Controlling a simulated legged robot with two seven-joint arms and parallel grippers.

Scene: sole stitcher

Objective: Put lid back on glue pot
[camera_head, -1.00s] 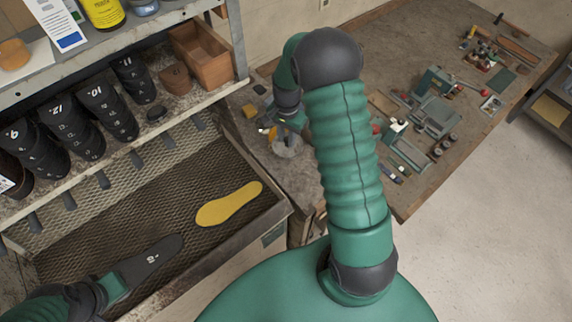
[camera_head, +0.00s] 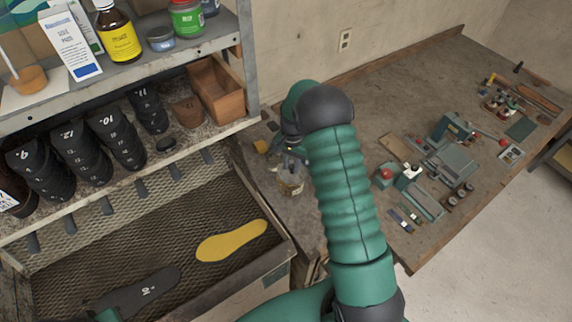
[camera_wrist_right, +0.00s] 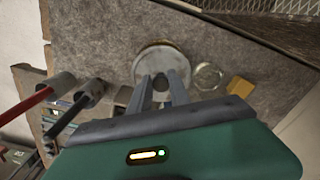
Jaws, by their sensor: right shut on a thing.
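My right gripper (camera_wrist_right: 161,82) is shut on the lid (camera_wrist_right: 150,63), a round grey disc in the right wrist view; the fingers hold it near its middle. A tan rim shows just past the lid's far edge, likely the glue pot; I cannot tell whether the lid touches it. In the head view the glue pot (camera_head: 291,184) is a small glassy jar on the bench, with my right gripper (camera_head: 289,156) right above it and partly hiding it. The lid is not clear there. Of my left arm only a green bit shows at the bottom left, by a black sole.
A clear round glass piece (camera_wrist_right: 208,76) and a yellow block (camera_wrist_right: 240,87) lie beside the lid on the bench (camera_head: 420,90). A mesh tray holds a yellow sole (camera_head: 232,241) and a black sole (camera_head: 146,291). Tools crowd the bench's right part; its back middle is clear.

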